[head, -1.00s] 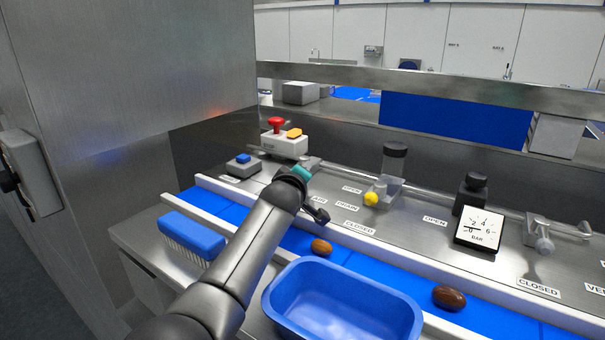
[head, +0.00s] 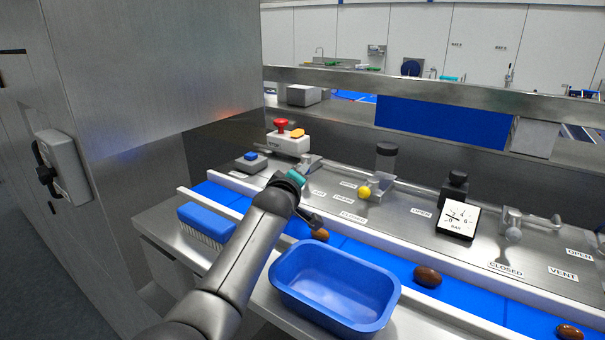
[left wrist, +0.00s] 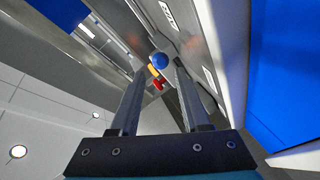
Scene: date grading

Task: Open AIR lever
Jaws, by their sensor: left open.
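My left gripper (left wrist: 158,70) is open, its two grey fingers apart with nothing between their pads. In the left wrist view a round blue knob (left wrist: 160,61) shows at the gap by the fingertips; it looks like a lever's ball, and I cannot tell whether the fingers reach around it. In the head view my left gripper's teal wrist (head: 296,178) is over the left end of the steel panel and hides this knob. A metal fitting (head: 309,163) shows just behind it. The small labels beside my arm are too blurred to read surely. My right gripper is out of view.
A control box (head: 289,144) with a red stop button and a blue push button (head: 250,156) stand behind. A yellow lever knob (head: 365,192), a gauge (head: 458,220) and the VENT lever (head: 514,234) are right. A blue tub (head: 291,285) stands in front of the belt.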

